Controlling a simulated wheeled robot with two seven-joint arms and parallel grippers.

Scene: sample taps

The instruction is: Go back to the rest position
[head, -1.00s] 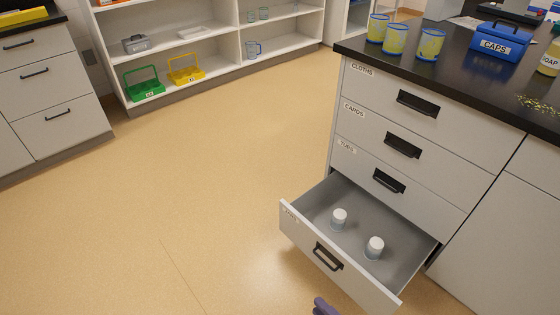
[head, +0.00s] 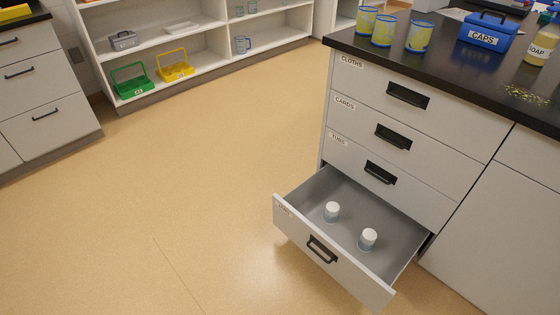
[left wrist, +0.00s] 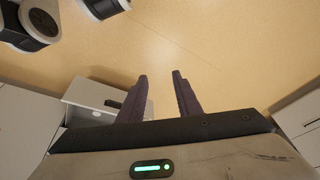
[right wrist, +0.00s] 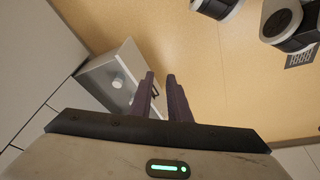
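My left gripper (left wrist: 160,76) shows in the left wrist view with its two dark fingers apart and bare floor between them. My right gripper (right wrist: 161,76) shows in the right wrist view with its fingers apart by a narrower gap and nothing between them. Neither gripper is in the head view. The bottom drawer (head: 322,249) of the cabinet stands pulled out, with two white-capped tubs (head: 332,211) (head: 367,239) upright inside. The open drawer also shows beyond the fingers in the right wrist view (right wrist: 97,68) and left of them in the left wrist view (left wrist: 88,90).
The dark counter (head: 450,72) holds several yellow-and-blue cups (head: 383,30), a blue CAPS box (head: 487,33), a soap bottle (head: 541,43) and scattered yellow-green bits (head: 524,95). White shelves (head: 205,53) hold green (head: 131,87) and yellow (head: 174,70) carriers. The floor (head: 185,165) left of the drawer is clear.

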